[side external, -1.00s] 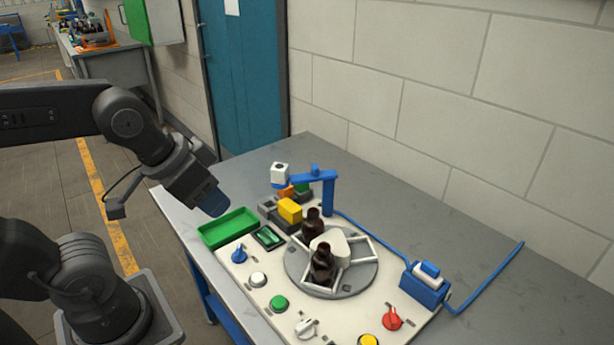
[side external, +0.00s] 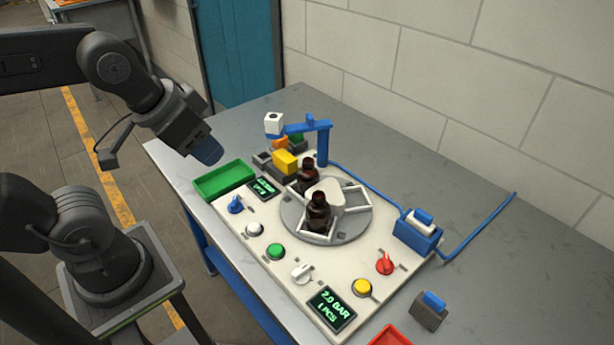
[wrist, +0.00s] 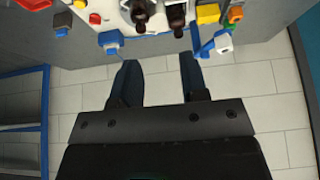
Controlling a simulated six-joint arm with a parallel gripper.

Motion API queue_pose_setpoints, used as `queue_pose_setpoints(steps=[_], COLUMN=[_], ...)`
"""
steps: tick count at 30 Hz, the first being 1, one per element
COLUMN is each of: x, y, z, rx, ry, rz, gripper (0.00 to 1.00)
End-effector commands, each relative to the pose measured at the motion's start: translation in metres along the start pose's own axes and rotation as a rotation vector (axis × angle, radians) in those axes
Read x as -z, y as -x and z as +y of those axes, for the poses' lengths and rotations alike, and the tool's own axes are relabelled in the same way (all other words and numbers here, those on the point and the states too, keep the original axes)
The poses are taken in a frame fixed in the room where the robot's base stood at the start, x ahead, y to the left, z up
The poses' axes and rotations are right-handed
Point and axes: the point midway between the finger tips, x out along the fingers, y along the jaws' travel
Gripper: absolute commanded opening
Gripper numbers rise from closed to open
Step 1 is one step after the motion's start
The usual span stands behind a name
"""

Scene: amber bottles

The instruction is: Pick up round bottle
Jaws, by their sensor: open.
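Two dark amber bottles stand upright on the grey turntable (side external: 343,237). The nearer bottle (side external: 319,213) is in front of the white centre block, and the farther bottle (side external: 308,177) is behind it to the left. I cannot tell from their shapes which is the round one. Both show at the top of the wrist view, one bottle (wrist: 139,13) left of the other bottle (wrist: 177,20). My gripper (side external: 208,150) hangs in the air left of the turntable, above the table's edge. In the wrist view my gripper (wrist: 160,60) is open, with nothing between its blue fingers.
A green tray (side external: 224,181) lies at the panel's left end. A blue arm-like post (side external: 322,145) rises behind the bottles beside a yellow block (side external: 285,162). Knobs and buttons, such as the green button (side external: 275,251), line the panel's front. A blue box (side external: 417,235) stands at right.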

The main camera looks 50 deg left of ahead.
Motion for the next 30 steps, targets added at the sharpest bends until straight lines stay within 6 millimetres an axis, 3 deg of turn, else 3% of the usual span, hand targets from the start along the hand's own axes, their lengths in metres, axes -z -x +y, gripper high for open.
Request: queue_pose_setpoints(steps=[7, 22, 30], x=[0.0000, 0.0000, 0.0033], y=[0.0000, 0.0000, -0.0002], z=[0.0000, 0.0000, -0.0002], rx=[0.000, 0.000, 0.001], ry=[0.000, 0.000, 0.018], rz=[0.000, 0.000, -0.006], gripper=[0.41, 0.88, 0.88])
